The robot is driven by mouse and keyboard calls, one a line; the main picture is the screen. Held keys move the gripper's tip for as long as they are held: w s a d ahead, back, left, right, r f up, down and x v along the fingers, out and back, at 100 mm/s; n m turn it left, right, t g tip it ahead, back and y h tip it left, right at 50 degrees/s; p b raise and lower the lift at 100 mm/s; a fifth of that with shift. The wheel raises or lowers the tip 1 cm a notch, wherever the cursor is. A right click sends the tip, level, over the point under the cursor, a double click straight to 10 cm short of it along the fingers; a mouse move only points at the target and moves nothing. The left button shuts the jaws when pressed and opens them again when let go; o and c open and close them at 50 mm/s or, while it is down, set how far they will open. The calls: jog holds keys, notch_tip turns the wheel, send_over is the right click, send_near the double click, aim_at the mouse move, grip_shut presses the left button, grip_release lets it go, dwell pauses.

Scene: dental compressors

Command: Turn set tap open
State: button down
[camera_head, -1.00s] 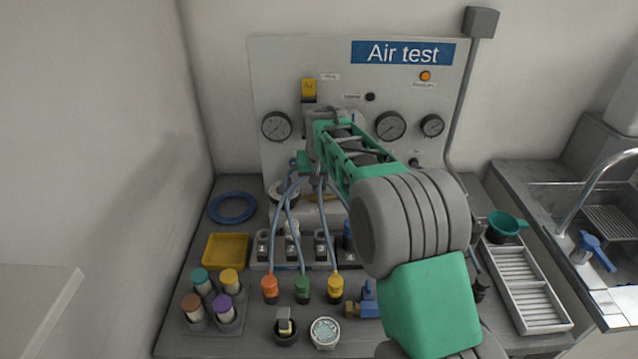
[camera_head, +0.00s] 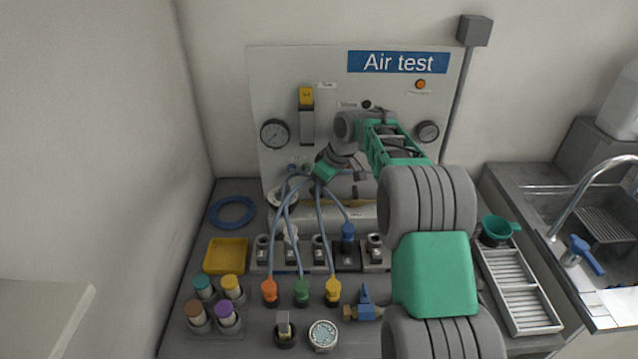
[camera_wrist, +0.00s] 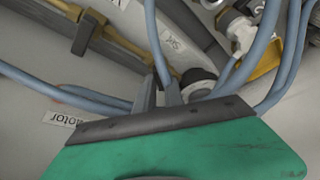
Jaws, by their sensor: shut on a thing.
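My gripper (camera_head: 316,180) is low in front of the air-test panel, among the blue hoses. A blue hose (camera_wrist: 155,38) runs down to the fingertips. A dark round fitting (camera_wrist: 197,82) is just right of them, and a brass-coloured bar (camera_wrist: 125,45) comes in from the upper left.
The panel (camera_head: 277,85) has gauges and a yellow-topped indicator. Several hoses run to orange, green and yellow plugs (camera_head: 333,291) in front. A blue-handled brass valve (camera_head: 365,306) stands on the bench. A yellow tray (camera_head: 226,256) and blue ring (camera_head: 232,211) lie left.

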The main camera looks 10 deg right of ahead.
jog(key=n+p, duration=0.1)
jog(key=p, duration=0.1)
jog(key=n+g+p, duration=0.1)
jog(key=n+p, duration=0.1)
jog(key=n+y+p, duration=0.1)
jog(key=n+p, duration=0.1)
jog(key=shift+w+d+r+g, duration=0.2)
jog(key=shift+w+r+g, duration=0.05)
jog(key=shift+r+g, duration=0.05)
jog(key=n+p, duration=0.2)
jog(key=p, duration=0.1)
jog(key=shift+w+f+g, duration=0.1)
jog(key=shift+f+g, duration=0.1)
jog(key=shift+g, duration=0.2)
jog(key=shift+f+n+y+p, duration=0.1)
jog(key=shift+n+y+p, duration=0.2)
jog(key=shift+n+p, duration=0.1)
jog(key=c, duration=1.4)
grip_release()
jog(key=shift+c, duration=0.2)
jog(key=p+v, duration=0.3)
jog(key=v, duration=0.4)
jog(key=shift+r, duration=0.4)
jog(key=shift+d, duration=0.1)
